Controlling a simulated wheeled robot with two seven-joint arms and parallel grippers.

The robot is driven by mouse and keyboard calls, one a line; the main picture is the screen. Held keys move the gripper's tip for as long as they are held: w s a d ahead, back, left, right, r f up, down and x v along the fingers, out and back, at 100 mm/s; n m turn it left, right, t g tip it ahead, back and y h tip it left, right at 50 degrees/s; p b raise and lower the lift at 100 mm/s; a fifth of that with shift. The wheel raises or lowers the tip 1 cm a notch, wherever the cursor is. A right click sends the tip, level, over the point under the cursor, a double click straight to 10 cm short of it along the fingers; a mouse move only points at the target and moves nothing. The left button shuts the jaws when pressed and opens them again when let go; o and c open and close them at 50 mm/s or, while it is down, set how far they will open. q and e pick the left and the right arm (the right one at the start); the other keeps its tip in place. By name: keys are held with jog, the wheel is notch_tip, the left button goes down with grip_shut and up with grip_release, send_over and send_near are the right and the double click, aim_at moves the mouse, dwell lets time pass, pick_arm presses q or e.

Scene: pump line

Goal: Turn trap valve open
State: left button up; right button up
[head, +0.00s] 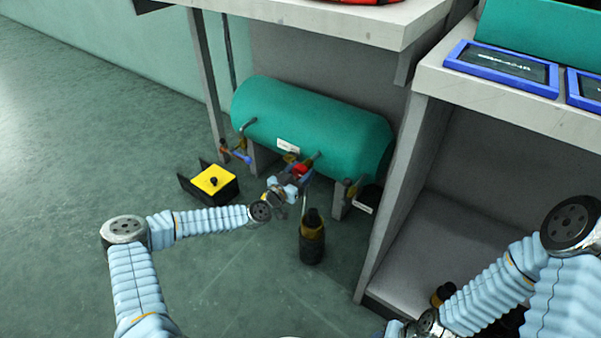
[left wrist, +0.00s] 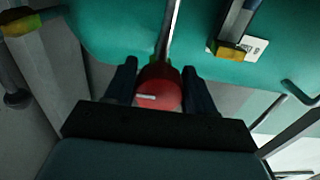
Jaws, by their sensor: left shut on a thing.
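A green horizontal tank (head: 312,125) lies under the bench, with several small valves along its lower front. My left gripper (head: 297,178) reaches to the middle valve and is shut on its red handle (head: 301,169). In the left wrist view the round red handle (left wrist: 160,87) sits between the two dark fingers, with a white mark on its face. A metal pipe rises behind it against the green tank (left wrist: 120,28). The frames show no readable label naming the trap valve, and I cannot tell how far the handle is turned.
A yellow-topped black box (head: 214,181) stands on the floor left of the tank. A dark bottle (head: 312,240) stands in front of it. A valve with a blue handle (head: 241,156) is at the tank's left end. The grey bench side panel (head: 392,200) bounds the right.

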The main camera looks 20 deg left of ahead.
pick_arm(q)
jog(key=shift+f+n+b, duration=0.2)
jog(key=shift+n+b, duration=1.1)
jog(key=shift+n, duration=0.1)
jog(key=shift+n+b, duration=0.5)
jog(key=shift+n, duration=0.4)
jog(key=shift+d+r+n, duration=0.1)
jog(key=shift+n, duration=0.8)
jog(key=n, duration=0.5)
jog(key=shift+s+d+r+n+b, duration=0.1)
jog(key=shift+r+n+b, duration=0.05)
jog(key=shift+n+b, duration=0.15)
jog(key=n, duration=0.6)
jog(key=shift+r, duration=0.1)
jog(key=o, duration=0.9)
jog(key=shift+o, duration=0.2)
jog(key=shift+s+r, duration=0.1)
